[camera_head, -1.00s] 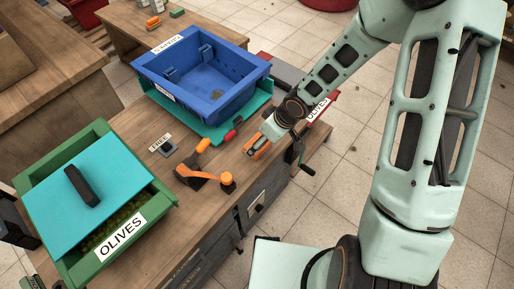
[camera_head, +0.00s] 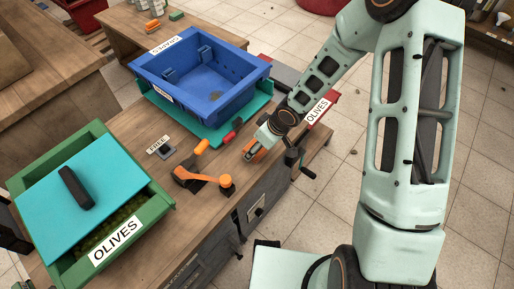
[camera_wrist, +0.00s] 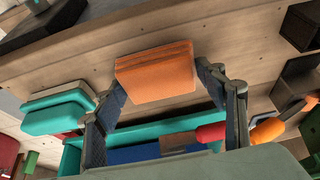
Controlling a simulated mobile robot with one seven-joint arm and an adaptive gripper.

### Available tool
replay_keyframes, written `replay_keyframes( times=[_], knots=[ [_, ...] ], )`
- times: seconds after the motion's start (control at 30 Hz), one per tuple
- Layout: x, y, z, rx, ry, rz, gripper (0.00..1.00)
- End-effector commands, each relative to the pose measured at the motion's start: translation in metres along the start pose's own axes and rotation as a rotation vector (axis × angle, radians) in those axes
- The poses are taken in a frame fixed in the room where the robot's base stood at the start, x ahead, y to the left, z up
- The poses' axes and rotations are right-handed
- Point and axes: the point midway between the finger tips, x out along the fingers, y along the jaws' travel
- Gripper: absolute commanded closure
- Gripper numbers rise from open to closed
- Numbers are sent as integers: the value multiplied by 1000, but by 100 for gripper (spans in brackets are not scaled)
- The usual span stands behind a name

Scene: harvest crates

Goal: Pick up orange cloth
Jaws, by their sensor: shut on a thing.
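The orange cloth (camera_wrist: 155,73) is a folded block between the two fingertips of my gripper (camera_wrist: 162,75) in the wrist view. My gripper is shut on it, with one finger at each side. In the head view my gripper (camera_head: 252,152) is low at the right part of the wooden bench, near its front edge. Only a little orange shows there between the fingers, and the hand hides the rest. I cannot tell whether the cloth touches the bench top.
A blue crate (camera_head: 152,70) stands on a teal base behind my gripper. A green OLIVES crate (camera_head: 155,215) with a teal lid is at the left. An orange-and-black tool (camera_head: 205,178) and a red-and-orange-handled tool lie nearby. A crank handle (camera_head: 307,172) juts out at the bench's right.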

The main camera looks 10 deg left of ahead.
Motion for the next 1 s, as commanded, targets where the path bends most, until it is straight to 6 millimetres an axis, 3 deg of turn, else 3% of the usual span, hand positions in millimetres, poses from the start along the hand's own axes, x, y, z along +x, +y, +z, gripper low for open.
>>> replay_keyframes(
  times=[0.37,0.63,1.0],
  knots=[
    [-3,0,-1,1,1,0,59],
    [-34,1,-14,2,3,2,59],
    [-96,-55,-21,-5,0,2,59]
  ],
)
